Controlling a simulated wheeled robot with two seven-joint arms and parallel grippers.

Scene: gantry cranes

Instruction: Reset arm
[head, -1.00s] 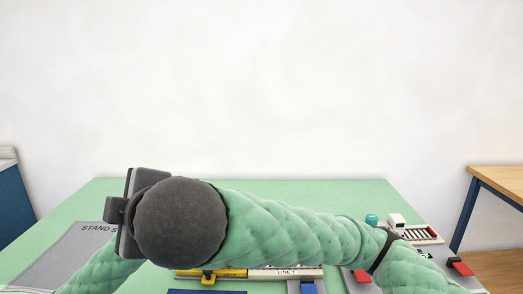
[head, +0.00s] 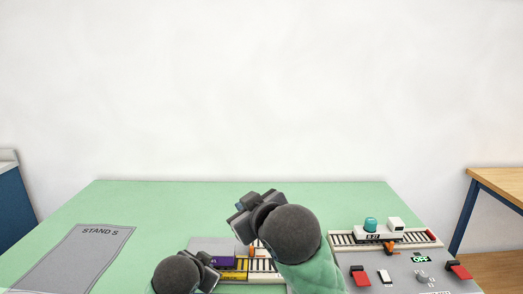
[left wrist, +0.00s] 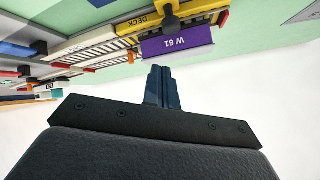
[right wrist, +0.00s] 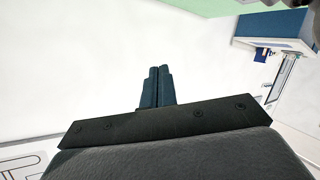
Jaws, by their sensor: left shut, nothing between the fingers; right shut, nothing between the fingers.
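My right gripper (head: 239,208) is raised over the middle of the table and points up and to the left. Its fingers are together and empty in the right wrist view (right wrist: 157,80), facing a white wall. My left gripper (head: 212,265) is low at the front, left of centre, beside a purple block. Its fingers are together and empty in the left wrist view (left wrist: 161,80). The purple block (head: 222,261) is marked W 61 in the left wrist view (left wrist: 178,42), apart from the fingers there, beside a yellow part lettered DECK (left wrist: 140,23).
A grey STAND S mat (head: 75,255) lies bare at left. At right are a track with a wheeled car (head: 372,236) carrying a teal cylinder (head: 370,224), and a grey panel with red switches (head: 360,276) and an OFF display (head: 391,259). The table's back (head: 170,200) is clear.

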